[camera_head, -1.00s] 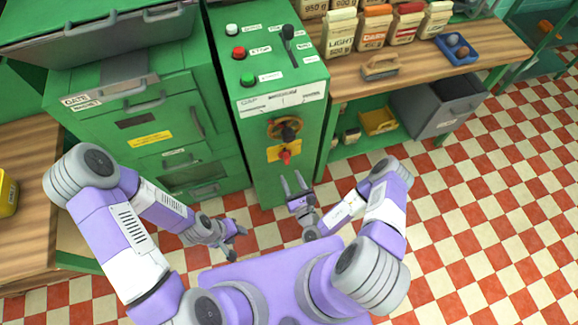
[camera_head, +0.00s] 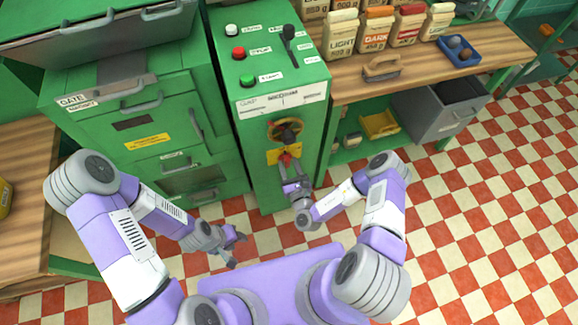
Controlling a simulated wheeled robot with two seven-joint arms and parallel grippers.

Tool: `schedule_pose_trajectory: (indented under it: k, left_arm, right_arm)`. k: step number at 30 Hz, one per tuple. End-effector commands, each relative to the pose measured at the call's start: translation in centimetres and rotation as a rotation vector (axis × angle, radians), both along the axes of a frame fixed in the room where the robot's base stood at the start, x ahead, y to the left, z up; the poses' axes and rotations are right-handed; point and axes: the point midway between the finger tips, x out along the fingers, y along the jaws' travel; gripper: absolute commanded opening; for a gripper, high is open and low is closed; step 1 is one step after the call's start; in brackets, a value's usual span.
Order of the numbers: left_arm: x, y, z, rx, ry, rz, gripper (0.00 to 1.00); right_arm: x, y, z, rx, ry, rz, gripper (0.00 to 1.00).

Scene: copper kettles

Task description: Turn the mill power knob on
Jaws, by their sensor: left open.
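The green control cabinet (camera_head: 280,110) stands in front of me. Low on its front face is a yellow plate (camera_head: 271,157) with a red knob (camera_head: 286,160), below a dark knob (camera_head: 289,134) on a round brass-coloured plate. My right gripper (camera_head: 291,165) is right at the red knob and partly covers it. The fingertips overlap the knob; whether they press on it is too small to tell. My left gripper (camera_head: 238,251) is open and empty, low and left of the cabinet, away from it.
The cabinet top has white, red and green buttons and a black lever (camera_head: 289,38). A green machine with drawers (camera_head: 145,140) stands at the left. A wooden bench (camera_head: 440,75) with bags, a brush and a blue tray is at the right. The checkered floor at the right is open.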

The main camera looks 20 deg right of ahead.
Motion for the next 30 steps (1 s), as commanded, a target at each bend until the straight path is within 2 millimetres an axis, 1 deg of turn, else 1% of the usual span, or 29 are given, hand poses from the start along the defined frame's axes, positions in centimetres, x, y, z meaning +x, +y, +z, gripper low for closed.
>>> schedule_pose_trajectory:
  k: [1, 8, 15, 20, 26, 30]
  left_arm:
    - [0.0, 0.0, 0.0, 0.0, 0.0, 0.0, 0.43]
    - [0.0, 0.0, 0.0, 0.0, 0.0, 0.0, 0.43]
    - [0.0, 0.0, 0.1, 0.0, 0.0, 0.0, 0.43]
    - [0.0, 0.0, 0.5, 0.0, 0.0, 0.0, 0.43]
    - [0.0, 0.0, 1.4, 0.0, 0.0, 0.0, 0.43]
    - [0.0, 0.0, 2.2, 0.0, 0.0, 0.0, 0.43]
  right_arm:
    - [0.0, 0.0, 0.0, 0.0, 0.0, 0.0, 0.36]
    - [0.0, 0.0, 0.0, 0.0, 0.0, 0.001, 0.01]
    - [-0.1, 0.0, 0.0, 0.009, 0.001, 0.001, 0.0]
    - [-0.1, 0.0, 0.0, 0.052, 0.005, 0.001, 0.0]
    - [-0.1, -0.3, 0.0, 0.171, 0.01, -0.002, 0.0]
    - [-0.1, -0.5, 0.0, 0.291, 0.015, -0.004, 0.0]
